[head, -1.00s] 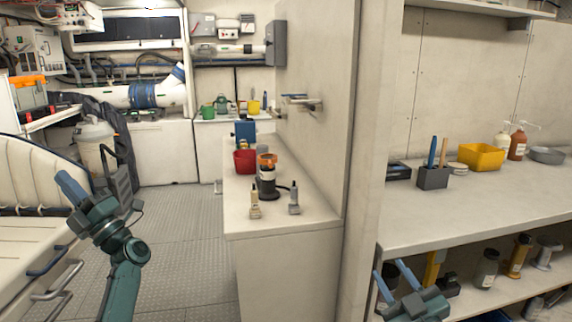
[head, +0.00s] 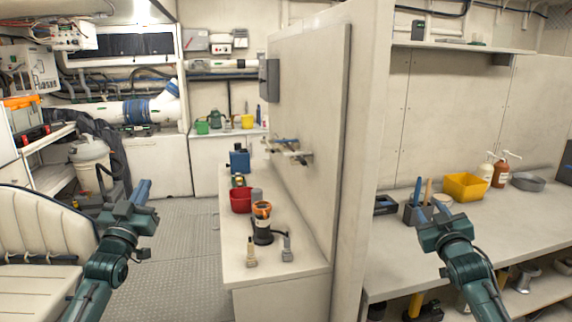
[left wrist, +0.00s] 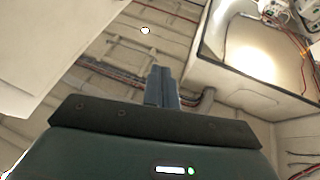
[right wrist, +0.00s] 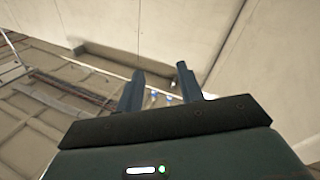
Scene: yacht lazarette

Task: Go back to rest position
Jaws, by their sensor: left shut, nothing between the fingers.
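My left gripper (head: 141,190) is raised over the floor at the left, in front of the cream seat. Its fingers (left wrist: 161,86) are together and empty in the left wrist view, pointing toward the ceiling and walls. My right gripper (head: 430,212) is raised in front of the right-hand counter. Its fingers (right wrist: 158,90) stand apart with nothing between them in the right wrist view. In the head view its fingertips overlap the dark holder (head: 412,213) with blue and wooden handles; I cannot tell the gap between them.
A partition (head: 308,130) divides the right counter (head: 400,255) from the middle counter (head: 290,274), which holds a red container (head: 241,200) and an orange-topped device (head: 262,222). A yellow bin (head: 465,186) sits on the right counter. Grey floor (head: 185,240) is clear at centre left.

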